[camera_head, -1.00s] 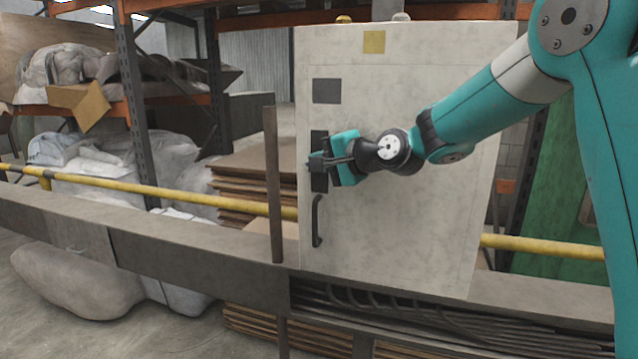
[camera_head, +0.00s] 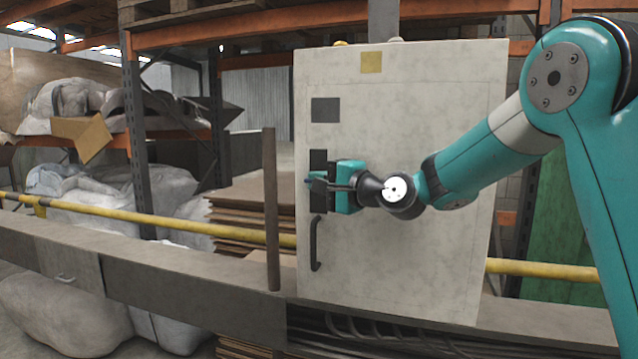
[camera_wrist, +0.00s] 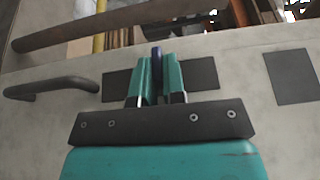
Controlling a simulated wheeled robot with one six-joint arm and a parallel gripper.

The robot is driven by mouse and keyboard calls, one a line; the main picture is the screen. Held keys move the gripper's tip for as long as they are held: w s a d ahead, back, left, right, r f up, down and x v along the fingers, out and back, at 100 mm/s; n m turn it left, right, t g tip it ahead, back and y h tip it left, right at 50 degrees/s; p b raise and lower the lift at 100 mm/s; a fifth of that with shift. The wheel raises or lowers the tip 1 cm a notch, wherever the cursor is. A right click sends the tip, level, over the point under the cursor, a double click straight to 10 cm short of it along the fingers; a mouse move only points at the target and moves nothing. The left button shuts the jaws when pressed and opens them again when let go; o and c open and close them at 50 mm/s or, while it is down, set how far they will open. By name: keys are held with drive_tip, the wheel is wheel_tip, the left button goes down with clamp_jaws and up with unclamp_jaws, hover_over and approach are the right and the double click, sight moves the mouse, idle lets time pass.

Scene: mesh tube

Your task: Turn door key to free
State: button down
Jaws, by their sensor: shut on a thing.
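The door key shows in the wrist view as a slim dark blue piece (camera_wrist: 157,62) between the two teal fingers. My gripper (camera_head: 318,184) is shut on it, in front of the dark lock plate (camera_head: 318,160) on the left side of the pale cabinet door (camera_head: 420,250). The gripper also shows in the wrist view (camera_wrist: 158,78), with the dark plate behind the fingers. The gripper hides most of the key and where it meets the lock, so I cannot tell its turn angle. The door looks shut.
A dark bar handle (camera_head: 314,244) is below the lock, and it is at the left in the wrist view (camera_wrist: 50,88). A brown post (camera_head: 271,210) stands just left of the cabinet. A yellow rail (camera_head: 150,217) runs behind it.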

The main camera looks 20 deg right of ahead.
drive_tip(key=c, duration=1.2)
unclamp_jaws()
drive_tip(key=shift+d, duration=0.1)
drive_tip(key=b+v, duration=0.1)
drive_tip(key=v, duration=1.6)
drive_tip(key=shift+s+b, duration=0.2)
drive_tip(key=shift+b, duration=0.15)
